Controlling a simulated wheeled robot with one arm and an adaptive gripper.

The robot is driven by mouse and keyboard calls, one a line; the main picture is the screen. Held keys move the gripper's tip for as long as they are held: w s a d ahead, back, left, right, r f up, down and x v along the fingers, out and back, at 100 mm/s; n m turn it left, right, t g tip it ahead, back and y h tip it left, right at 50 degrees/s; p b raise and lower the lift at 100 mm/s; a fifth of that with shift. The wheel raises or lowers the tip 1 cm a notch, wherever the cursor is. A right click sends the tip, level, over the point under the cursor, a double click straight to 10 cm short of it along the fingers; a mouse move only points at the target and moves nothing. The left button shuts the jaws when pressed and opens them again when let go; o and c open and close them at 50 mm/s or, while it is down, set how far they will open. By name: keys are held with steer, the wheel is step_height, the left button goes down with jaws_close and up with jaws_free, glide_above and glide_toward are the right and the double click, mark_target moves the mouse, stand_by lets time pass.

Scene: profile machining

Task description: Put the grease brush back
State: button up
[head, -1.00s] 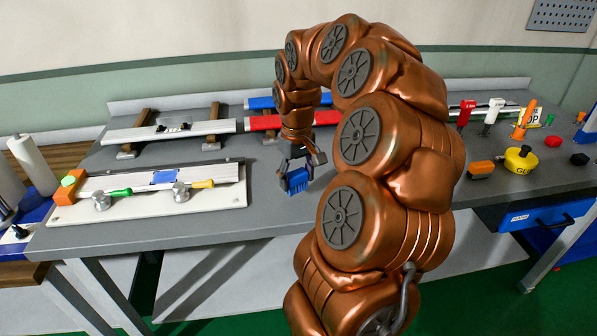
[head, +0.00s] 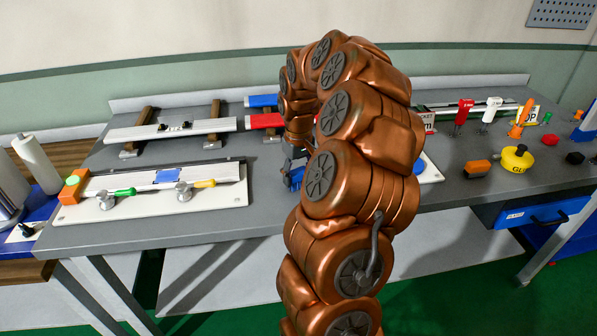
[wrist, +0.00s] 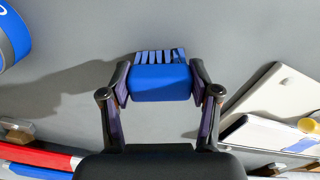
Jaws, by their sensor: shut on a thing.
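In the head view the brush (head: 296,176) and my gripper (head: 292,165) are above the bench, right of the white fixture board, and are partly hidden behind my copper arm.
The white fixture board (head: 150,205) with clamps stands left on the grey bench. Behind are a silver profile (head: 170,130) and a red bar (head: 264,121). A yellow pot (head: 517,159) and an orange-and-black block (head: 477,169) stand right. A blue round thing (wrist: 12,38) shows in the wrist view.

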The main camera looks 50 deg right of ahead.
mark_target(299, 171)
steer(key=shift+f, duration=0.1)
steer(key=o, duration=1.2)
step_height(299, 171, up, 12)
steer(key=b, duration=0.3)
